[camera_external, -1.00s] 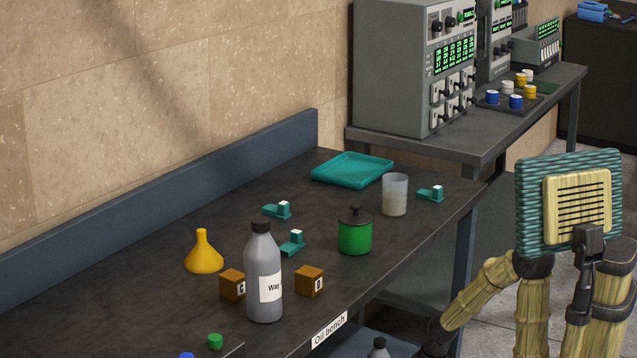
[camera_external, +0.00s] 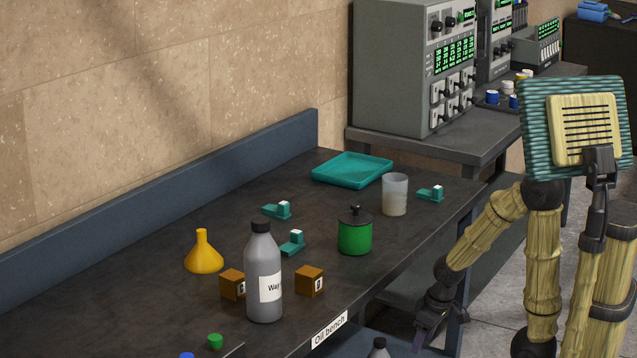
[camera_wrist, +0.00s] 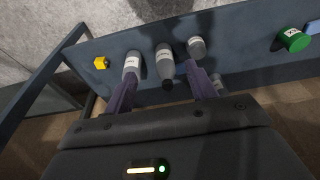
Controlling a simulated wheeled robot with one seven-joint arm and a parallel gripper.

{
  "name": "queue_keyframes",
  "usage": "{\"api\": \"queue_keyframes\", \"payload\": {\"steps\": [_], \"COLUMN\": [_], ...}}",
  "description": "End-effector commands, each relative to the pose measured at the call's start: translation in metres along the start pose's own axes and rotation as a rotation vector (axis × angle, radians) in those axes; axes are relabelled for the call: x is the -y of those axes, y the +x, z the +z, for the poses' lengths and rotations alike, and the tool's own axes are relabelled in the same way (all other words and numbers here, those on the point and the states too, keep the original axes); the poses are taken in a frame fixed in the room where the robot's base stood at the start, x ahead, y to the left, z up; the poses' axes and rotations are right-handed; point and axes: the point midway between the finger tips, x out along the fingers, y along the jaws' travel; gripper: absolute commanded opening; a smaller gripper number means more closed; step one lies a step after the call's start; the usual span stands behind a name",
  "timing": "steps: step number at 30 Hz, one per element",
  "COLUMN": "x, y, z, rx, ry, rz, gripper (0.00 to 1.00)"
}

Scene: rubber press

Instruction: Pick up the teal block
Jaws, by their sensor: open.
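Three small teal pieces, each with a white part on top, lie on the oil bench: one at the back (camera_external: 277,210), one behind the grey bottle (camera_external: 292,243) and one near the right edge (camera_external: 431,194). I cannot tell which of them, if any, is the teal block. My gripper (camera_external: 430,325) is low beside the bench's front edge, apart from these pieces. In the wrist view my gripper (camera_wrist: 160,72) has its two fingers spread, facing a shelf with bottles. No teal block is clear there.
On the bench (camera_external: 130,318) stand a grey bottle (camera_external: 263,255), brown blocks (camera_external: 309,281), a yellow funnel (camera_external: 203,258), a green pot (camera_external: 355,235), a beaker (camera_external: 395,200) and a teal tray (camera_external: 352,169). The wrist view shows a yellow block (camera_wrist: 101,63) and green can (camera_wrist: 293,40).

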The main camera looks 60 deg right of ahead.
Motion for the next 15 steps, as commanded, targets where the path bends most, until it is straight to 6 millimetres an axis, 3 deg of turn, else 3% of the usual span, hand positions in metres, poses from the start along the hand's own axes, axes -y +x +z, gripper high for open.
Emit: {"api": "queue_keyframes", "payload": {"steps": [1,15], "x": [0.0,-0.004], "y": [-0.024,-0.129], "z": [-0.006,-0.033], "rx": [0.0,-0.009], "ry": [0.0,0.003], "rz": [0.0,0.007], "gripper": [0.56,0.56]}}
